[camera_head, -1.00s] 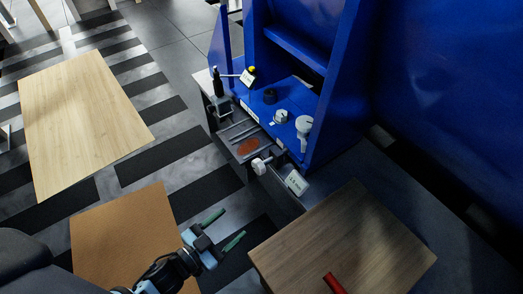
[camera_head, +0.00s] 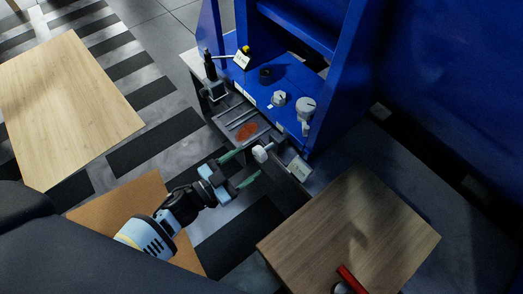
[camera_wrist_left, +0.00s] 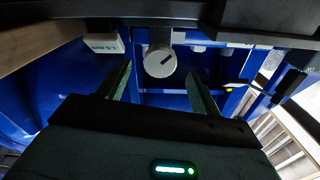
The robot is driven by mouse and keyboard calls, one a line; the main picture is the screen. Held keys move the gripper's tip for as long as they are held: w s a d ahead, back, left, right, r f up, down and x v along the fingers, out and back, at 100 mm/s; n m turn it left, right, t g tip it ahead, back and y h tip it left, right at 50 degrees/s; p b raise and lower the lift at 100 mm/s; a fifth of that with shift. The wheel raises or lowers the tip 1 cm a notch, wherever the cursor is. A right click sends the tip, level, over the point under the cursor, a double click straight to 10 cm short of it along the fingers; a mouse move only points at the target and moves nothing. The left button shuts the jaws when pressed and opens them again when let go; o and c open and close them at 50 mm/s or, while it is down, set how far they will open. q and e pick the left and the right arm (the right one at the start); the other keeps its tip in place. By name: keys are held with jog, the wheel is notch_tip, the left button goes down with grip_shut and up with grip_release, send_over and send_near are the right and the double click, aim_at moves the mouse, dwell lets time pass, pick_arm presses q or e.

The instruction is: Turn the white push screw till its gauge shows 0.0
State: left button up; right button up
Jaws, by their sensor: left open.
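The white push screw (camera_head: 262,152) sticks out from the front edge of the blue machine's bed. In the left wrist view its round white knob (camera_wrist_left: 160,62) shows a dark slot, slanted. Its gauge, a small white display (camera_head: 299,168), is just right of it; it also shows in the wrist view (camera_wrist_left: 103,43), its reading too small to be sure of. My left gripper (camera_head: 243,167) is open and empty, fingers pointing at the screw. In the wrist view the knob appears between the two green fingers, beyond their tips, apparently untouched. My right gripper is not in view.
The blue machine frame (camera_head: 337,80) rises behind the screw, with grey dials (camera_head: 305,105) and a second display (camera_head: 241,59). A wooden board (camera_head: 350,235) with a red object (camera_head: 351,279) is at lower right.

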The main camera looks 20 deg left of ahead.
aim_at(256, 156)
pick_arm(q)
jog(key=b+x, duration=0.1)
jog(key=x, duration=0.5)
jog(key=shift+w+d+b, duration=0.1)
jog(key=shift+w+b, duration=0.05)
jog(key=shift+b, duration=0.2)
jog(key=shift+c, duration=0.5)
jog(key=shift+c, duration=1.2)
jog(key=c, duration=0.7)
jog(key=shift+o, duration=0.2)
jog(key=shift+m, duration=0.3)
